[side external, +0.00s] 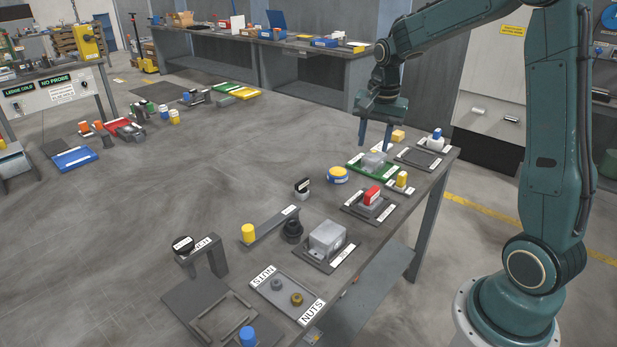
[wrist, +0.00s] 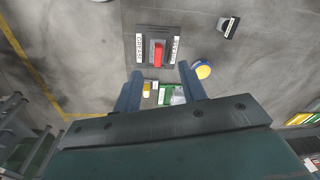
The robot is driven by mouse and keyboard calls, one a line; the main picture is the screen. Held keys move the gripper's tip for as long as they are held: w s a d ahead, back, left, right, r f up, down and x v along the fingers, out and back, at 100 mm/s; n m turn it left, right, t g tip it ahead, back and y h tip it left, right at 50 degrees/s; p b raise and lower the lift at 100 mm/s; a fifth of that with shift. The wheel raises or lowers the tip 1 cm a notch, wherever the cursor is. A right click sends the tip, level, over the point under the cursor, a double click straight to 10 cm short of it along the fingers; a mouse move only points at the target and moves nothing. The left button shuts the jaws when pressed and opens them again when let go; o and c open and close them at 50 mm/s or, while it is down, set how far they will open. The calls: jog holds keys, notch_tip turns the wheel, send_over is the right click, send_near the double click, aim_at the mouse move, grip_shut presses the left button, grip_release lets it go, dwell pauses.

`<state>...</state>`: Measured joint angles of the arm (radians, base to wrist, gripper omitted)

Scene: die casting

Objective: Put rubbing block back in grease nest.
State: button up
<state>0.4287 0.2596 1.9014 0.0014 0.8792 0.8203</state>
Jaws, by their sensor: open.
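A grey block with a red handle, which looks like the rubbing block (side external: 371,196), sits in a dark grey nest with white labels. The wrist view shows the block's red handle (wrist: 158,54) between two labels that seem to read grease, on the grease nest (wrist: 181,31). In the side view the nest's dark rim (side external: 350,208) surrounds the block. It looks upright; I cannot tell whether it is fully seated. My gripper (side external: 375,146) is open and empty, fingers down, above and behind the green tray, apart from the block. Its fingers also show in the wrist view (wrist: 160,82).
A green tray (side external: 356,164) holds a clear-grey block, with a yellow-capped item (side external: 402,180) beside it. A blue-and-yellow round tin (side external: 338,174) stands left of the nest. A grey casting (side external: 327,237) lies nearer.

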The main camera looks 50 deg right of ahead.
jog(key=s+a+r+n+t, duration=0.2)
jog(key=s+a+r+n, duration=0.2)
jog(key=s+a+n, duration=0.3)
jog(key=s+a+r+n+t, duration=0.2)
jog(key=s+a+r+n, duration=0.2)
jog(key=s+a+n, duration=0.3)
jog(key=s+a, duration=0.3)
jog(key=s, duration=0.3)
jog(key=shift+s+a+r+t+y, duration=0.15)
jog(key=shift+a+r+t+y, duration=0.05)
jog(key=shift+r+t+y, duration=0.1)
